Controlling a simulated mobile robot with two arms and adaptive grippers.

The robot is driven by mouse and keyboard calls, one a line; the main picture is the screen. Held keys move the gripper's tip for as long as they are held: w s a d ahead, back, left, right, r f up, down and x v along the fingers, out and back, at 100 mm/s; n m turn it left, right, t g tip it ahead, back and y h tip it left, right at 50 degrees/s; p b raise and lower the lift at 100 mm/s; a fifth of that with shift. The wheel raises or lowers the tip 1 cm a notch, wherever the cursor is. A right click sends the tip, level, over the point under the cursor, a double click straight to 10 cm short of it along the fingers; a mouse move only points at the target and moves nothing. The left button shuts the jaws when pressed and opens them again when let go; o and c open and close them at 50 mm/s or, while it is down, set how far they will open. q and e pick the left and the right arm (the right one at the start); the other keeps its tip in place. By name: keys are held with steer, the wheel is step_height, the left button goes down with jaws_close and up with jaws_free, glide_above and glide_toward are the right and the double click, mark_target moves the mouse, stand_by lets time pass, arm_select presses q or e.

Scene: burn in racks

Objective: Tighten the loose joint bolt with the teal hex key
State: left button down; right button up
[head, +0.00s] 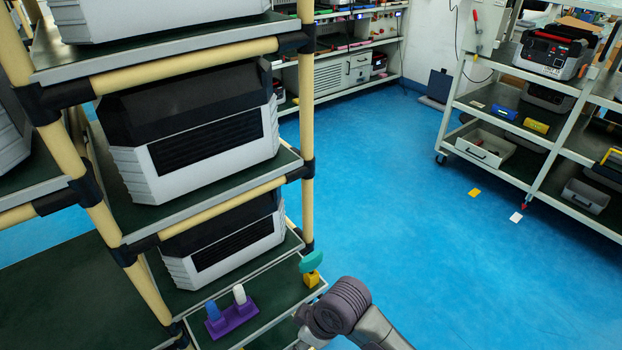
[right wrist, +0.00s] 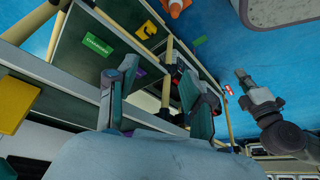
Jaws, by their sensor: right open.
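The teal hex key shows in the head view as a teal handle (head: 312,262) standing upright in a small yellow holder (head: 312,279) on the front corner of the low shelf of the rack at left. Its shaft is hidden. My right arm comes in at the bottom of the head view, just below and right of this holder, with its gripper cut off. In the right wrist view my right gripper (right wrist: 157,72) has its two fingers apart with nothing between them. The rack has black pole joints (head: 308,168); I cannot tell which bolt is loose. My left gripper does not show.
A purple holder (head: 232,318) with a blue and a white piece stands left of the yellow holder. Grey-and-black units (head: 195,130) fill the rack shelves above. A white shelf cart (head: 500,150) stands at right. The blue floor (head: 400,190) between is mostly clear.

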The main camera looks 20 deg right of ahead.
step_height(320, 180, up, 8)
steer(key=w+a+n+p, duration=0.2)
steer(key=n, duration=0.1)
step_height(320, 180, up, 16)
steer(key=n+g+h+p, duration=0.3)
steer(key=n+h, duration=0.1)
steer(key=n, duration=0.5)
glide_above(309, 258)
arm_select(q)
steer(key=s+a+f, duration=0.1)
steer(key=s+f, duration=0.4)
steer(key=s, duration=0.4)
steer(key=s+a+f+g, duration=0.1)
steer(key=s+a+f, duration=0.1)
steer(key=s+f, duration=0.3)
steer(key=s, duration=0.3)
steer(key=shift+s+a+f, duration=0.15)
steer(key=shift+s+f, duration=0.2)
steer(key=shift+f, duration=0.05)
arm_select(e)
step_height(309, 258, down, 14)
steer(key=shift+r, duration=0.25)
steer(key=shift+c, duration=0.3)
jaws_close()
